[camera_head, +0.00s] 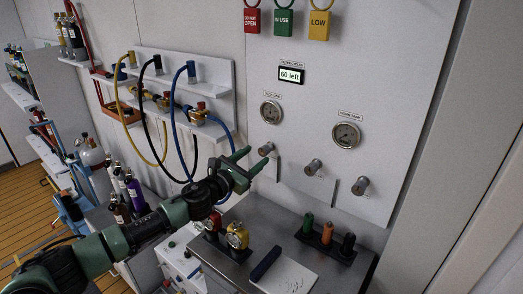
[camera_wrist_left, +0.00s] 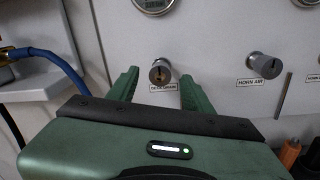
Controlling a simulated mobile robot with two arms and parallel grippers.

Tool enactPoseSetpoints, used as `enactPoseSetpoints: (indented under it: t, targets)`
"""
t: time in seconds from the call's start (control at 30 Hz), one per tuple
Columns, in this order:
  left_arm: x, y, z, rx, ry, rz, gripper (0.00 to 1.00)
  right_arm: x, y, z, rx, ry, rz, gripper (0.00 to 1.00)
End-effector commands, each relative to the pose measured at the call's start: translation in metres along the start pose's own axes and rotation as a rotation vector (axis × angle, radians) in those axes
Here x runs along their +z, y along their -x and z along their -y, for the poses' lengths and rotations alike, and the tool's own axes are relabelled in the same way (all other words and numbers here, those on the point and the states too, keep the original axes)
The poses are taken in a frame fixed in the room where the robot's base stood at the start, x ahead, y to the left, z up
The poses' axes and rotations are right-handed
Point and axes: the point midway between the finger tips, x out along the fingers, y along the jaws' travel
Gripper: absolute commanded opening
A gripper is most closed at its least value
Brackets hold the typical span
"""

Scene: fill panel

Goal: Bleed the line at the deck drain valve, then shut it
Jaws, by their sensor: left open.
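The deck drain valve (camera_wrist_left: 160,72) is a round metal knob on the white panel, with a label under it that seems to read drain. In the head view it is the leftmost of three knobs (camera_head: 266,149). My left gripper (camera_head: 249,163) is open and points at the panel. In the wrist view its two green fingers (camera_wrist_left: 159,90) stand left and right of the knob, with the knob showing between the tips. I see no contact, and the remaining gap in depth is hard to tell. My right gripper is not in view.
The horn air knob (camera_wrist_left: 264,65) is to the right, and a third knob (camera_head: 362,186) beyond it. Two gauges (camera_head: 271,112) (camera_head: 346,134) and a "60 left" display (camera_head: 291,75) sit above. Hoses (camera_head: 176,120) hang at left. The bench (camera_head: 231,268) below holds regulators and coloured parts.

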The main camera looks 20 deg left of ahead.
Motion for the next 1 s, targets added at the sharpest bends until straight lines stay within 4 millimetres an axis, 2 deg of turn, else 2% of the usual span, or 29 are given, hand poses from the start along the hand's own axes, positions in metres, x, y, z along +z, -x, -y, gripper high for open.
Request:
enactPoseSetpoints:
  t: [0.13,0.3,0.43,0.63,0.67,0.8,0.83,1.0]
  targets:
    - [0.001,-0.021,0.000,0.002,0.003,0.001,0.51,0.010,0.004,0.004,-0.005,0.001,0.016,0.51]
    - [0.000,-0.034,0.001,0.000,0.003,0.000,0.51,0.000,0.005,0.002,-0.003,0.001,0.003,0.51]
    - [0.000,-0.037,0.001,0.000,0.001,0.000,0.51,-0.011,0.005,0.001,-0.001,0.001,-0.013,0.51]
    - [0.000,-0.037,0.001,0.000,0.002,0.000,0.51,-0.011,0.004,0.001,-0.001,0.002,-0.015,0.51]
    - [0.000,-0.037,0.001,0.000,0.002,0.000,0.45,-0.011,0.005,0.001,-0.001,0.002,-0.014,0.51]
    - [0.000,-0.037,0.001,0.000,0.002,0.000,0.06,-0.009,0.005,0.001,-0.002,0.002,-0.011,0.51]
    - [0.000,-0.037,0.001,0.000,0.003,0.000,0.00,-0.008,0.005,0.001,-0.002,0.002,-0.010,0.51]
    - [0.000,-0.037,0.001,-0.001,0.006,-0.001,0.00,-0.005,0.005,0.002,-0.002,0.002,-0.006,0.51]
